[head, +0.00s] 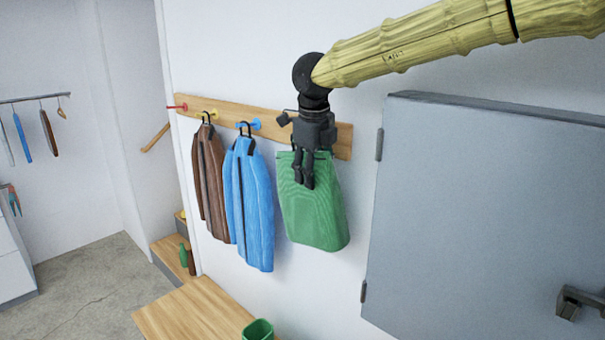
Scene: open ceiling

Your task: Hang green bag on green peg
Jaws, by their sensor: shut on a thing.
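The green bag (318,220) hangs upright at the right end of the wooden peg rail (340,135), in front of the wall. My gripper (305,183) points down at the bag's upper part and is shut on it. The gripper hides part of the bag's top edge and the rail behind it. I cannot see a green peg; that part of the rail is behind my gripper and the bag. I cannot tell whether the bag touches the rail or a peg.
A blue jacket (250,200) hangs from the blue peg (256,124), left of the bag. A brown jacket (210,180) hangs by the yellow peg (213,114). The red peg (178,107) is bare. A grey cabinet (480,220) stands close on the right. A wooden bench (190,310) is below.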

